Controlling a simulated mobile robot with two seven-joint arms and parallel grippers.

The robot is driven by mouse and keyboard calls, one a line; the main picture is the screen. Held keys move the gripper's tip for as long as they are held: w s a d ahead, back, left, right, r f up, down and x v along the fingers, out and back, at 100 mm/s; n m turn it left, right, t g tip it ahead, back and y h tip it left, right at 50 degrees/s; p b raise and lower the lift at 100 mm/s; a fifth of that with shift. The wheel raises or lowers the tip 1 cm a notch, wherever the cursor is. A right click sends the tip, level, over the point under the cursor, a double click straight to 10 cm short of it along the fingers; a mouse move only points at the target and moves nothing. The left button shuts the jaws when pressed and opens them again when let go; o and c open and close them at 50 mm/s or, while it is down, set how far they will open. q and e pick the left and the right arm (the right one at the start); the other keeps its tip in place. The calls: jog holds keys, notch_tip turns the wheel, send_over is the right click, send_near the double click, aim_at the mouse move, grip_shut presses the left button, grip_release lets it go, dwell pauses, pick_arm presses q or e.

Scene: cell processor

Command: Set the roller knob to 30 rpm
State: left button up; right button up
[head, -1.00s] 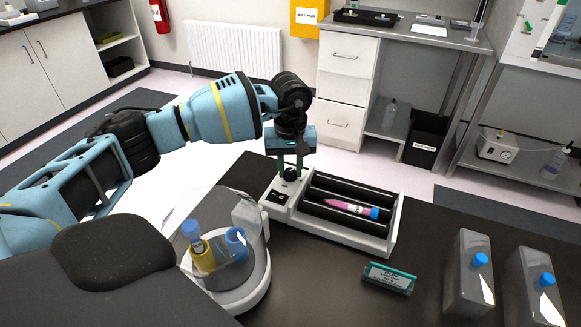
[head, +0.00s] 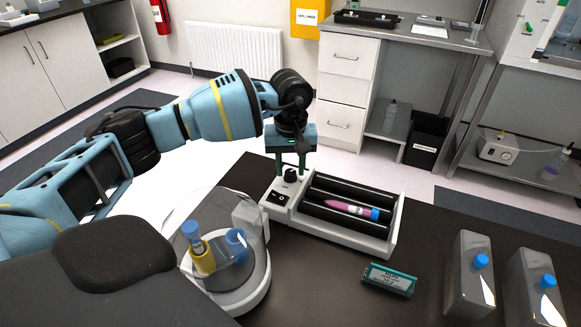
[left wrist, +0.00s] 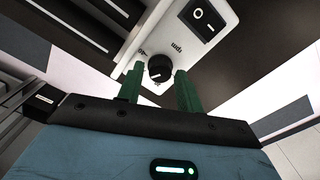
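The roller mixer (head: 360,238) stands on the dark bench, a white base with black rollers. A pink tube with a blue cap (head: 352,210) lies on the rollers. The black roller knob (head: 290,175) is on the mixer's left end, beside a black power switch (head: 277,198). My left gripper (head: 291,168) points down at the knob. In the left wrist view, the green fingers of the gripper (left wrist: 159,80) are open, one on each side of the knob (left wrist: 159,68), with gaps visible. The knob's white pointer line shows, but its scale is unreadable. My right gripper is out of view.
A round white device (head: 243,296) with blue-capped tubes stands left of the mixer. A small teal-edged box (head: 390,279) lies in front of it. Two grey bottles with blue caps (head: 468,275) (head: 535,290) stand at the right.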

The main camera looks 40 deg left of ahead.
aim_at(290, 172)
pick_arm(q)
notch_tip(290, 172, up, 7)
jog(key=shift+r, duration=0.1)
